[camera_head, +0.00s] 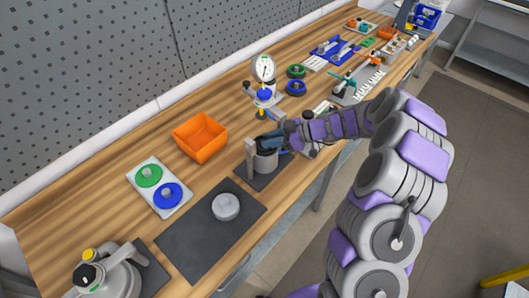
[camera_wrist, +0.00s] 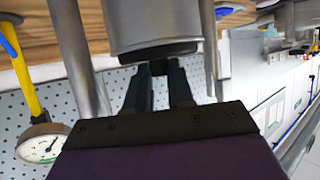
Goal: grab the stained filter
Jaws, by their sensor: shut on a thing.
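A grey metal cylinder (camera_head: 264,161) stands upright in a stand on a dark mat, in the middle of the bench. It fills the top of the wrist view (camera_wrist: 155,25), which is upside down, with a dark cap (camera_wrist: 158,52) at its end. My gripper (camera_head: 270,141) is at the cylinder's top. In the wrist view my gripper (camera_wrist: 160,72) has its two dark fingers closed together on a small dark piece at that cap. No stain shows, so I cannot tell whether this piece belongs to the stained filter.
A grey round lid-like part (camera_head: 225,206) lies on a black mat (camera_head: 200,240). An orange bin (camera_head: 199,137), a plate with green and blue discs (camera_head: 159,187) and a dial gauge (camera_head: 263,69) stand nearby. A metal pot (camera_head: 107,275) is at the near left.

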